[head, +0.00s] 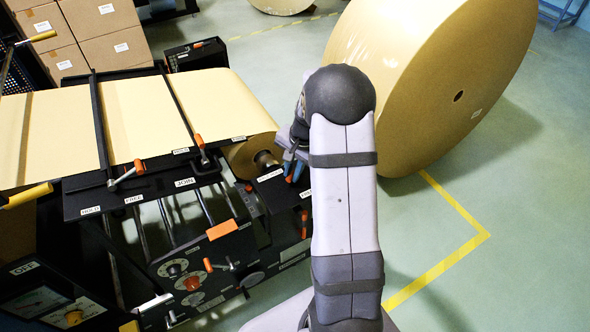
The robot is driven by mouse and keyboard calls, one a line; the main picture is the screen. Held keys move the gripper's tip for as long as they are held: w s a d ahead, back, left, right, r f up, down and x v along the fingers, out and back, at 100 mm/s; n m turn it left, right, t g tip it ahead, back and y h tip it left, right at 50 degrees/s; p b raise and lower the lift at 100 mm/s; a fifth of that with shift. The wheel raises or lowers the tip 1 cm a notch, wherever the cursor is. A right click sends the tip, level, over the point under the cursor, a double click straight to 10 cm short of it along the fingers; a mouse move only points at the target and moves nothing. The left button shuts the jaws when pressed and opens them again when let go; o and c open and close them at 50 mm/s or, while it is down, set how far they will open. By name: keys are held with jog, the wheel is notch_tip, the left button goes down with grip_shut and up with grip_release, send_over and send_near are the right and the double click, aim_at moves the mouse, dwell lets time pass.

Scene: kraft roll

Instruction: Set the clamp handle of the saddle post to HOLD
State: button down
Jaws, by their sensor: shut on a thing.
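My gripper (294,172) is at the right end of the black machine, above the saddle post (284,198) beside the end of the mounted kraft roll (249,153). Its blue fingertips are closed around a small orange piece, which looks like the grip of the clamp handle (289,179). My arm and wrist hide much of the handle and the right part of the post. One white label (270,175) lies left of the fingers and another, partly covered, lies to the right. Both are too small to read, so I cannot tell the handle's setting.
Other orange-tipped handles stand on the machine, one by the JOIN label (185,183) and another (201,148) farther back. A control panel (205,265) with knobs is in front. A huge kraft roll (440,75) stands behind my arm. The green floor at right is clear.

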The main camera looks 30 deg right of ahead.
jog(key=m, duration=0.1)
jog(key=m+p, duration=0.1)
jog(key=m, duration=0.1)
jog(key=w+m+h+p, duration=0.1)
jog(key=m, duration=0.1)
jog(key=shift+a+r, duration=0.1)
jog(key=shift+a, duration=0.15)
jog(key=shift+w, duration=0.1)
dwell(0.3)
jog(key=c, duration=1.7)
grip_release()
jog(key=shift+s+r+b, duration=0.25)
jog(key=shift+r+b, duration=0.1)
jog(key=shift+r, duration=0.85)
jog(key=shift+s+r+b, duration=0.25)
jog(key=shift+r+b, duration=0.15)
jog(key=shift+r, duration=0.8)
jog(key=shift+s+r+b, duration=0.25)
jog(key=shift+r+b, duration=0.1)
jog(key=shift+r, duration=0.85)
